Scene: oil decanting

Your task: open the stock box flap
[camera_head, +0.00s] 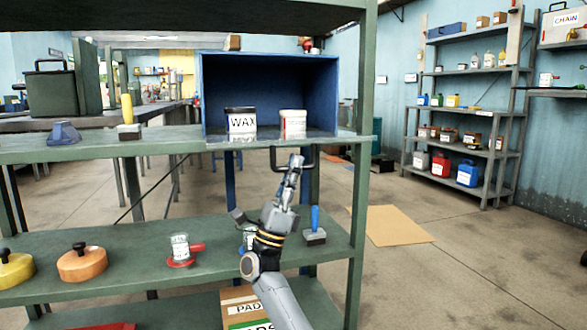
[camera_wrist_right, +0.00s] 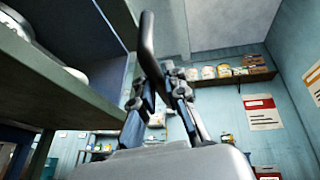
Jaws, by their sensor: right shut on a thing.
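The blue stock box (camera_head: 324,85) stands on the upper green shelf with its front open. A WAX tub (camera_head: 241,123) and a white jar (camera_head: 292,124) stand inside it. A thin strip along its lower front edge looks like the flap, seen nearly edge-on; its exact angle is hard to tell. A black U-shaped handle (camera_head: 274,158) hangs below that edge. My right gripper (camera_head: 295,165) reaches up from below and is shut on the handle, whose dark bar (camera_wrist_right: 147,36) rises between the fingers in the right wrist view. My left gripper is out of view.
The lower shelf holds a blue-handled brush (camera_head: 315,226), a small jar (camera_head: 180,247) and an orange round container (camera_head: 82,263). A green shelf post (camera_head: 358,215) stands right of my right arm. Open floor with a cardboard sheet (camera_head: 397,226) lies beyond it.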

